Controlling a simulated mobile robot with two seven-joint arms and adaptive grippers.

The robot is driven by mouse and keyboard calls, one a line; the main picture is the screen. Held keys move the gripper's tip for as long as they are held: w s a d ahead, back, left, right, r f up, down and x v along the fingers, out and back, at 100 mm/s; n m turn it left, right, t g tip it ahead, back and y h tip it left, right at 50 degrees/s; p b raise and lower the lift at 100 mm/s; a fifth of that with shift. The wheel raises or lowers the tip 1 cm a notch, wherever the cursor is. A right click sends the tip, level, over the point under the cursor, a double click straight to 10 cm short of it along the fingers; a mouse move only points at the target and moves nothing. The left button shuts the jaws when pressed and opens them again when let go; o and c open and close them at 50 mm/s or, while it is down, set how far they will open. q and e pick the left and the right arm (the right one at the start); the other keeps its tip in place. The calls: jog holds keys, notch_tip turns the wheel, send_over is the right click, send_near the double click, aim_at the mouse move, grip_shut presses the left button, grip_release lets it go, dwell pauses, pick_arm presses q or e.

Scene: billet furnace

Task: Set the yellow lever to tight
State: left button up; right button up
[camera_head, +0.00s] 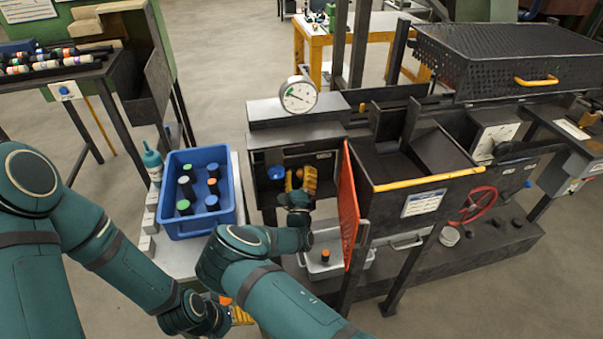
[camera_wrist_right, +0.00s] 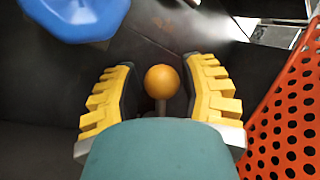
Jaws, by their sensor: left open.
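The yellow lever shows as a round yellow-orange knob (camera_wrist_right: 162,80) on a short grey stem in the right wrist view. My right gripper (camera_wrist_right: 162,95) is open, with one yellow ridged finger on each side of the knob and a dark gap between knob and fingers. In the head view my right gripper (camera_head: 302,182) is inside the dark recess under the gauge, and mostly hides the lever. No tight mark is readable. My left gripper (camera_head: 241,314) is low by the near edge of the white bench, partly hidden behind my right arm; it is open, and nothing shows in it.
A blue knob (camera_head: 276,172) sits left of the right gripper. An orange perforated panel (camera_head: 349,205) stands close on its right. A round gauge (camera_head: 298,95) is above. A blue bin (camera_head: 228,211) with several bottles and a grey tray (camera_head: 364,258) are nearby.

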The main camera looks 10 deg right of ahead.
jog(key=shift+s, duration=0.1)
jog(key=v, duration=1.2)
dwell(0.4)
